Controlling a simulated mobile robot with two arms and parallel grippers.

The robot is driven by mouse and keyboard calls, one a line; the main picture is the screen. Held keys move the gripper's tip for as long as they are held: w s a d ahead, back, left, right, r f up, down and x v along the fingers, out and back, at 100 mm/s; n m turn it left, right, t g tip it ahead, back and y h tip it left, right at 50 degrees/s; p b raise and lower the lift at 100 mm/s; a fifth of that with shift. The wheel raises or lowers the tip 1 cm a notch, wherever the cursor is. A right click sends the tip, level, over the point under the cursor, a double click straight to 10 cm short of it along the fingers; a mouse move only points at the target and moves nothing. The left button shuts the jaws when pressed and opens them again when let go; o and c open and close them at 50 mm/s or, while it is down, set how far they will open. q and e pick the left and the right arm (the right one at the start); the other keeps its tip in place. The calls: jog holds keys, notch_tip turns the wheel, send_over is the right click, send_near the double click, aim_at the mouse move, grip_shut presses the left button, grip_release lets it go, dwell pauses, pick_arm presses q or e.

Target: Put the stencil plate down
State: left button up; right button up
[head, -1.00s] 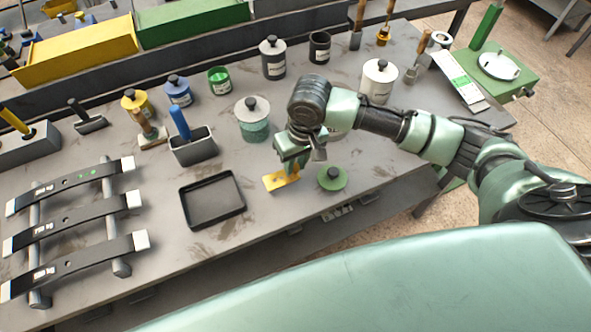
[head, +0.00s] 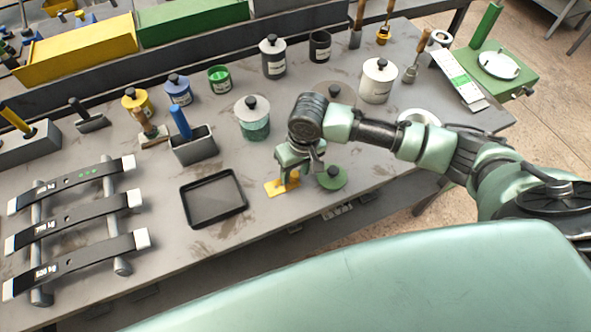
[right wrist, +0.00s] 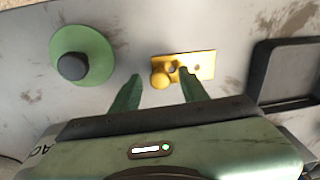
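The yellow stencil plate (head: 274,187) lies flat on the grey workbench, between the black tray and a green lid. My left gripper is not in view.
The black tray (head: 186,207) lies left of the plate, and the green lid (head: 331,178) close on its right. A teal jar (head: 254,128) and other paint pots stand behind. The rack (head: 121,267) with dark spring strips is at the left.

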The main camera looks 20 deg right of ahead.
notch_tip(320, 180, up, 12)
jog(key=s+d+b, duration=0.1)
jog(key=shift+b, duration=0.4)
dwell(0.4)
